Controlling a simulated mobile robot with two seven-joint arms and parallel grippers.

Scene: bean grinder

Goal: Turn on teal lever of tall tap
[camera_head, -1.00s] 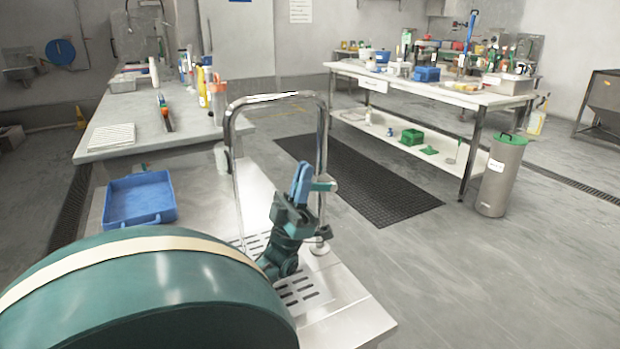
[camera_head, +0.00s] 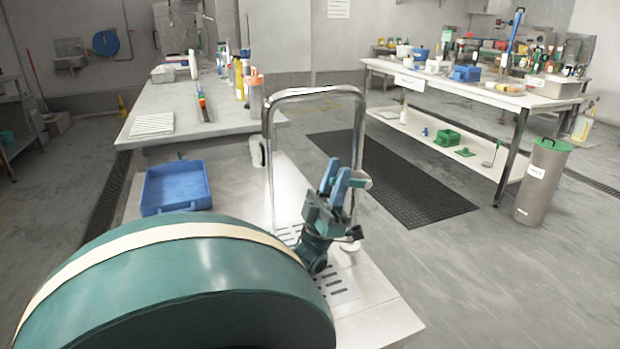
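The tall tap (camera_head: 268,150) is a chrome arch standing on the steel counter, with a slotted drain plate near its foot. A pale teal lever (camera_head: 361,181) shows on its right upright, partly hidden by my gripper. My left gripper (camera_head: 336,176) is teal with two blue fingers pointing up. A narrow gap shows between the fingers, so it looks slightly open. The fingers overlap the lever in the picture; I cannot tell whether they touch it. My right gripper is not in view.
A blue tray (camera_head: 152,190) sits on the steel counter, left of the tap. A grey worktable (camera_head: 160,97) with bottles is behind. A white-topped table (camera_head: 480,97) and a grey bin with a green lid (camera_head: 541,185) stand at the right.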

